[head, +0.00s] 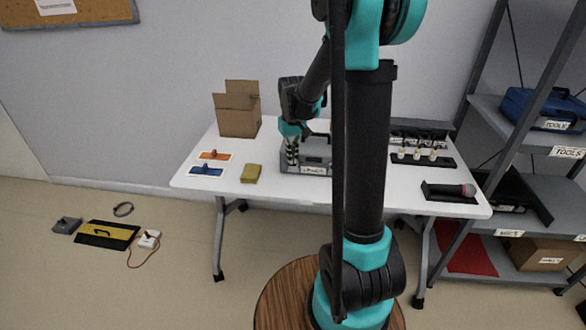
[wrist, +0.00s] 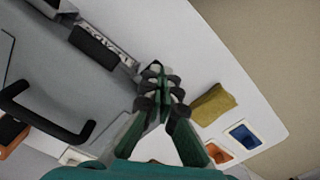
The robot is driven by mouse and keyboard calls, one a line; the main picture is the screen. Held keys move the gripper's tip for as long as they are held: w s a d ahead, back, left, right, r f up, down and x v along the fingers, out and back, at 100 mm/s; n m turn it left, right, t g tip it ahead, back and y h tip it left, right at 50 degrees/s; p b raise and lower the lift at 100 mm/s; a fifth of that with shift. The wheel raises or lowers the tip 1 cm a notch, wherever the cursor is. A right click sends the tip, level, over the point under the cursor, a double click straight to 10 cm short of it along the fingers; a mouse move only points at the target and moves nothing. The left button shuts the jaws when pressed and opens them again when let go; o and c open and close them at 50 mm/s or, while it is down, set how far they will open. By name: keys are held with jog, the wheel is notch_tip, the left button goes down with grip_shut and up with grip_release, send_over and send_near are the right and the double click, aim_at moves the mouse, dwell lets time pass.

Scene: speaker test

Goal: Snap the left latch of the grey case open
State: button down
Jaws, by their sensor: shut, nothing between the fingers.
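The grey case (head: 318,148) stands on the white table, partly hidden by my arm in the head view. In the wrist view its grey surface (wrist: 75,95) fills the left side, with a black handle (wrist: 85,135) and a pale lettered label (wrist: 112,42) beside a black block (wrist: 93,47). My gripper (head: 291,160) is at the left end of the case, pointing down. In the wrist view my gripper (wrist: 158,78) has its fingers together and empty, close to the case's edge. I cannot tell whether it touches. The left latch is not clearly visible.
A yellow cloth (head: 251,174) lies left of the case, with an orange card (head: 222,156) and a blue card (head: 212,171) beyond it. A cardboard box (head: 238,120) stands behind. Bottles (head: 416,154) and a microphone (head: 467,190) are on the right.

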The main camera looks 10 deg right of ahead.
jog(key=shift+f, duration=0.8)
jog(key=shift+r, duration=0.1)
dwell(0.4)
notch_tip(320, 180, up, 7)
jog(key=s, duration=0.2)
jog(key=shift+a, duration=0.3)
dwell(0.4)
dwell(0.3)
jog(key=s+d+f+m+t, duration=0.1)
jog(key=s+f, duration=0.3)
jog(key=s, duration=0.6)
jog(key=s+d+f+m+t, duration=0.1)
jog(key=s+d+f+t, duration=0.2)
jog(key=s, duration=0.7)
jog(key=shift+d+f, duration=0.35)
jog(key=shift+f, duration=0.25)
